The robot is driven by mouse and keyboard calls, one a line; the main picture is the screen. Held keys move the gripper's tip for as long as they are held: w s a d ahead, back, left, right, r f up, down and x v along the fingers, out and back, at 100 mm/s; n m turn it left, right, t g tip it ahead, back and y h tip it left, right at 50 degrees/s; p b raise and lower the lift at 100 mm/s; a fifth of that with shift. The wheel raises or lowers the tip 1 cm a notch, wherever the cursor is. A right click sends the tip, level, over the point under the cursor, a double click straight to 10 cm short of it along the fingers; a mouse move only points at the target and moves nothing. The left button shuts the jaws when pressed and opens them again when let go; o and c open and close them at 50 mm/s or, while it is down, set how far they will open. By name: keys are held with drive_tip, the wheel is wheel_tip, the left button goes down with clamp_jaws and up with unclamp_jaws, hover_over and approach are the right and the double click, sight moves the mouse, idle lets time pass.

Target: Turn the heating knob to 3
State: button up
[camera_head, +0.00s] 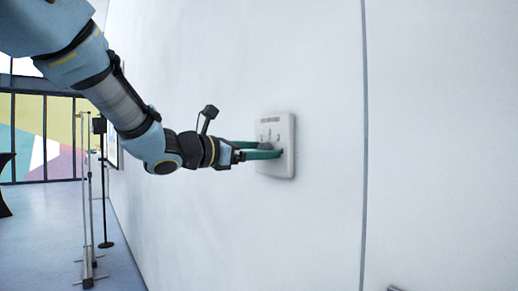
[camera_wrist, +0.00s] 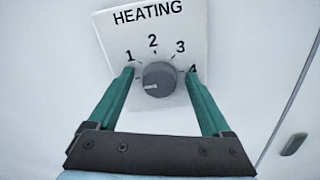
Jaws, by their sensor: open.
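The heating knob (camera_wrist: 159,80) is a round dark grey dial on a white plate (camera_wrist: 150,32) headed HEATING, with numbers 1, 2 and 3 and a partly covered 4. A pale line on the knob points toward the lower left, below the 1. My gripper (camera_wrist: 159,72) is open, its two green fingers on either side of the knob, with a gap seen on each side. The left fingertip is just below the 1; the right one overlaps the 4. In the head view my gripper (camera_head: 277,151) reaches the wall plate (camera_head: 284,170); the knob is hidden there.
The plate is on a plain white wall (camera_head: 220,60) with a vertical seam (camera_head: 364,140) to its right. A small metal handle-like piece (camera_wrist: 293,144) is at the lower right. Thin stands (camera_head: 102,180) are on the floor at the left.

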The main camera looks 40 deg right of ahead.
drive_tip(key=shift+c, duration=0.2)
clamp_jaws()
idle(0.4)
drive_tip(key=shift+f+b, duration=0.15)
drive_tip(key=shift+b, duration=0.4)
